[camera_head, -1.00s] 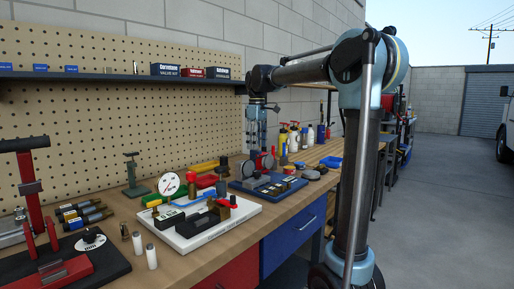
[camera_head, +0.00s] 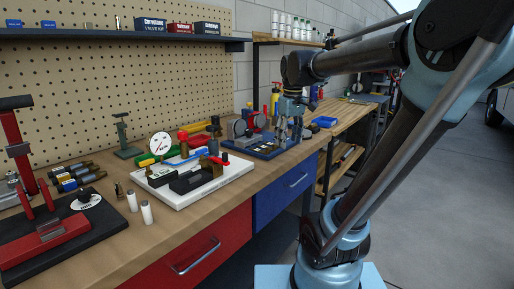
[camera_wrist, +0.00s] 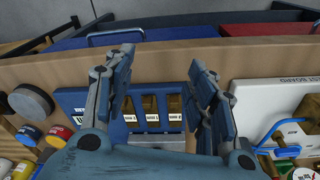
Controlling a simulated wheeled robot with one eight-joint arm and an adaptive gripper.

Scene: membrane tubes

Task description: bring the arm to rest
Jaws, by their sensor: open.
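My gripper (camera_head: 289,140) hangs pointing down over the front right part of the blue tray (camera_head: 247,150) on the workbench. In the wrist view my gripper (camera_wrist: 163,82) has its two fingers spread apart, with nothing between them. The blue tray (camera_wrist: 68,103) lies below and beyond the fingers there, with labelled slots holding brass-coloured pieces between them. Whether the fingertips touch the tray cannot be told. My arm reaches in from the right, its forearm nearly level above the bench.
A white board (camera_head: 222,182) with a gauge (camera_head: 160,145) and fittings lies left of the tray. Two white cylinders (camera_head: 147,213) stand near the bench's front edge. A shelf (camera_head: 120,38) runs along the pegboard. Open floor (camera_head: 440,190) lies to the right.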

